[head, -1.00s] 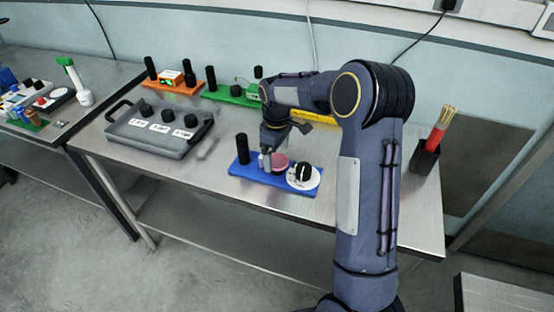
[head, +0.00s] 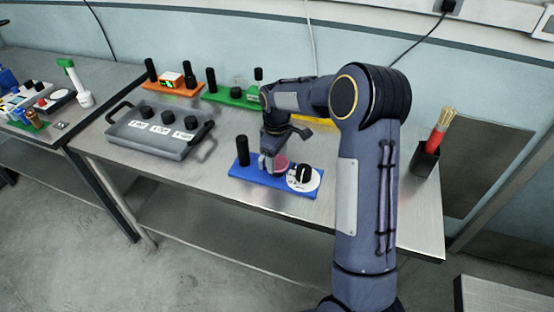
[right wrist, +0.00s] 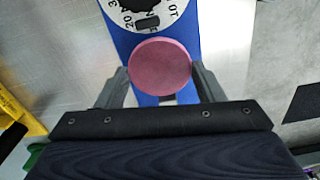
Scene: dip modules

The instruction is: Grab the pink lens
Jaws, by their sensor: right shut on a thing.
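The pink lens (right wrist: 160,67) is a flat round disc over the blue module base (right wrist: 122,38) in the right wrist view. In the head view the lens (head: 281,163) is partly hidden by my right gripper (head: 272,167). In the right wrist view my right gripper (right wrist: 160,88) has a finger on each side of the lens and is shut on it. The blue base also shows in the head view (head: 245,175), with a black post (head: 242,150) on its left and a white dial with a black knob (head: 304,176) on its right. My left gripper is not in view.
A grey tray (head: 150,146) with black knobs stands to the left. Orange (head: 170,86) and green (head: 225,97) modules stand behind. A black holder (head: 426,158) with a red-handled brush is at the right. The table front is clear.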

